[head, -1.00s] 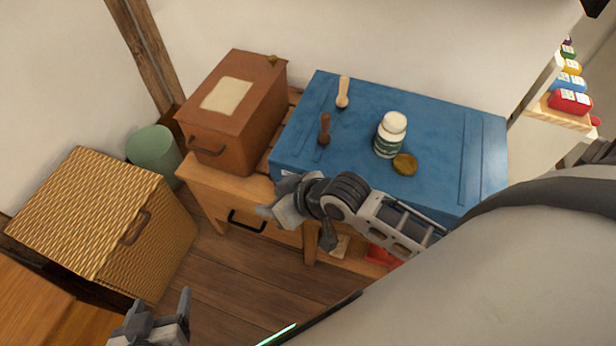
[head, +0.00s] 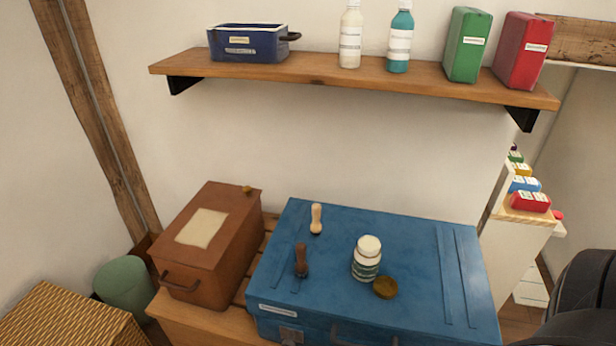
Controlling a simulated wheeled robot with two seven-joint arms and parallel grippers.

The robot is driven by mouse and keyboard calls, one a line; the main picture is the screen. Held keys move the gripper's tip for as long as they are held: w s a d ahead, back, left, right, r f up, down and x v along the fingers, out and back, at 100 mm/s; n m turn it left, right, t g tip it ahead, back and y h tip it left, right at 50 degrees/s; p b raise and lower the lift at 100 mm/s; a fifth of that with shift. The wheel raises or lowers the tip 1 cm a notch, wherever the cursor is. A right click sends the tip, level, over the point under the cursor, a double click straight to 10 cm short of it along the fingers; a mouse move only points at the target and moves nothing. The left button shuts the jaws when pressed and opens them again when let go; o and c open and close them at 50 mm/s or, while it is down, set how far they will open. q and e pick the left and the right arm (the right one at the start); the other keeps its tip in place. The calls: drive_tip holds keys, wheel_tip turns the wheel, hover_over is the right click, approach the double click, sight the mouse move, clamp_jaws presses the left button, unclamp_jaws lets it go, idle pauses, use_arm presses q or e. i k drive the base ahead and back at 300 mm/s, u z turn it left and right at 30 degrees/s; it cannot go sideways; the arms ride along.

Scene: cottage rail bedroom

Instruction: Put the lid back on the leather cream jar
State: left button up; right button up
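A white jar (head: 367,262) with a green label stands upright on the blue case (head: 410,250). Its rounded top is white; I cannot tell whether that is a cap. A small round brown-gold piece (head: 385,288), perhaps a lid or a shallow tin, lies on the case just right of and in front of the jar. Another small gold piece (head: 247,189) sits on the brown box's far top edge.
A light-handled brush (head: 316,218) and a dark-handled brush (head: 301,260) are on the case, left of the jar. The brown box (head: 222,240) stands left of the case. A wooden shelf (head: 330,72) with containers is above. The case's right side is clear.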

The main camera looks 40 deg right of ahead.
sight(367, 254)
drive_tip(key=z, duration=1.55)
